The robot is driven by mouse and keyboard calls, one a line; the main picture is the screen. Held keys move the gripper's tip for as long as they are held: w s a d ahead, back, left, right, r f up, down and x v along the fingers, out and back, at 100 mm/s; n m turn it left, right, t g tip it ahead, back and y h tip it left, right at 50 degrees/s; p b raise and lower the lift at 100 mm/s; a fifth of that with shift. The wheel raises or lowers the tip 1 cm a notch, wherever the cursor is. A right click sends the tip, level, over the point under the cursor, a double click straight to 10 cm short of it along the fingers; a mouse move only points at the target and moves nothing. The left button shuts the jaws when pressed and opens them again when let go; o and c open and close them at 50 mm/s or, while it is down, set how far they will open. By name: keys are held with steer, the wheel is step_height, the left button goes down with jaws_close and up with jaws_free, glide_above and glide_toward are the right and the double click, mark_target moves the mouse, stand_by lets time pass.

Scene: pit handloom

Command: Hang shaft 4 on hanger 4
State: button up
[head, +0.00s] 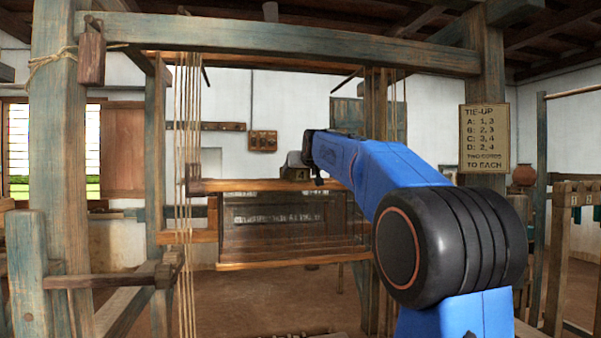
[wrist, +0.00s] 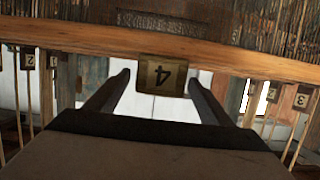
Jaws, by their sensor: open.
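In the wrist view a wooden shaft bar (wrist: 90,42) runs across the picture, with a brass-coloured tag (wrist: 162,76) marked 4, upside down in this view. My gripper (wrist: 158,84) is open, with one finger on each side of the tag; I cannot tell whether they touch it. In the head view my gripper (head: 303,168) is small and dark at the end of my blue arm, by the upper bar (head: 250,185) of the hanging shafts. A lower bar (head: 290,259) shows below the dark heddles. Which hanger is number 4 cannot be made out.
Other small number tags hang on cords, one marked 3 (wrist: 303,97) at the right and one (wrist: 28,58) at the left. Loom posts (head: 62,150) and a top beam (head: 290,48) frame the shafts. Vertical cords (head: 186,120) hang at the left. A tie-up sign (head: 486,138) is at the right.

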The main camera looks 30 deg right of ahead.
steer(key=v, duration=1.7)
steer(key=shift+s, duration=0.2)
